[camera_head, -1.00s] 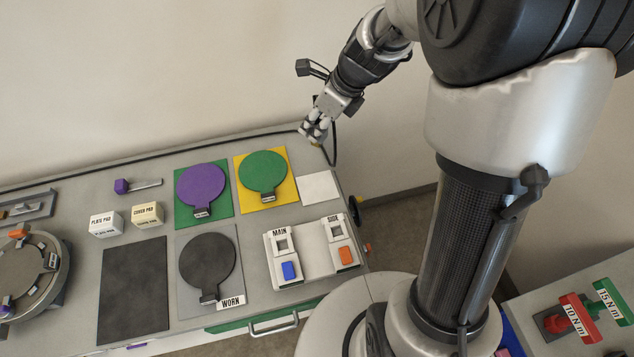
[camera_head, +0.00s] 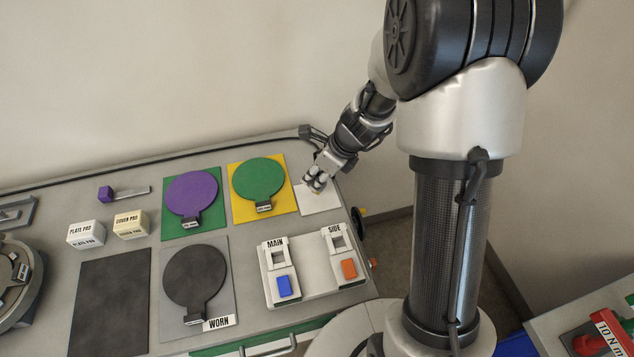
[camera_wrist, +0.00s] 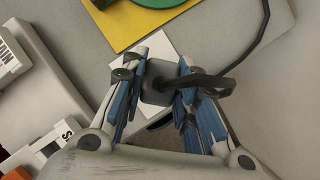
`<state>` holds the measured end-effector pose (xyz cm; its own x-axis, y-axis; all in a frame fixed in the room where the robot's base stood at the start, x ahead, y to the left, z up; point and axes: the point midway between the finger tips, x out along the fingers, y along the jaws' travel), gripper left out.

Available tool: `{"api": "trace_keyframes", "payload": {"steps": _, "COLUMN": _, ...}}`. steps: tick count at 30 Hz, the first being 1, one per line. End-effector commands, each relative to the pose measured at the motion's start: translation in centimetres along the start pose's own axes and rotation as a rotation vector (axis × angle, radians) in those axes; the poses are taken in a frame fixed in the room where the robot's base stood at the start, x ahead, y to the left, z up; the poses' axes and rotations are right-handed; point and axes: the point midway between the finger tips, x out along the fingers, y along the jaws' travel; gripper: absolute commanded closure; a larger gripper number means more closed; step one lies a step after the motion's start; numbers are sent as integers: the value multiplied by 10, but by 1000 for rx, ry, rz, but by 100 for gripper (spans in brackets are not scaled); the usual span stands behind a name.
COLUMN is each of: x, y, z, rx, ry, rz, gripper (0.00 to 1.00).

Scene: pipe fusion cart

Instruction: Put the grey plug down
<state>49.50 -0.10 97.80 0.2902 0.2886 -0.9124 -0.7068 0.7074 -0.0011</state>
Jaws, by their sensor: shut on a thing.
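My gripper (camera_head: 316,180) is over the white square pad (camera_head: 322,204) at the right end of the cart top, in the head view. In the wrist view its blue-lined fingers (camera_wrist: 160,85) are closed on the grey plug (camera_wrist: 158,92), a dark grey block. A black cable runs from the plug. The white pad (camera_wrist: 160,47) lies below and beyond the plug in the wrist view. Whether the plug touches the pad is not clear. In the head view the fingers mostly hide the plug.
A yellow mat (camera_head: 285,207) with a green disc (camera_head: 258,179) lies left of the white pad. The MAIN and SIDE switch panel (camera_head: 310,280) is nearer the front. A black cable (camera_head: 200,157) runs along the cart's back edge. The white pad's front part is bare.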

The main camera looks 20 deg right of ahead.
Motion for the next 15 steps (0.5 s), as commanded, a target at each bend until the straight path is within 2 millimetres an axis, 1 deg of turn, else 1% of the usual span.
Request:
{"api": "trace_keyframes", "payload": {"steps": 1, "x": 13, "y": 0, "z": -6, "rx": 2, "ry": 2, "rz": 2, "gripper": 97}}
{"api": "trace_keyframes", "payload": {"steps": 3, "x": 19, "y": 0, "z": -9, "rx": 1, "ry": 1, "rz": 1, "gripper": 97}}
{"api": "trace_keyframes", "payload": {"steps": 11, "x": 18, "y": 0, "z": -8, "rx": 0, "ry": 0, "rz": 0, "gripper": 97}}
{"api": "trace_keyframes", "payload": {"steps": 14, "x": 21, "y": 0, "z": -10, "rx": 0, "ry": 1, "rz": 0, "gripper": 97}}
{"api": "trace_keyframes", "payload": {"steps": 15, "x": 22, "y": 0, "z": -10, "rx": 0, "ry": 1, "rz": 0, "gripper": 72}}
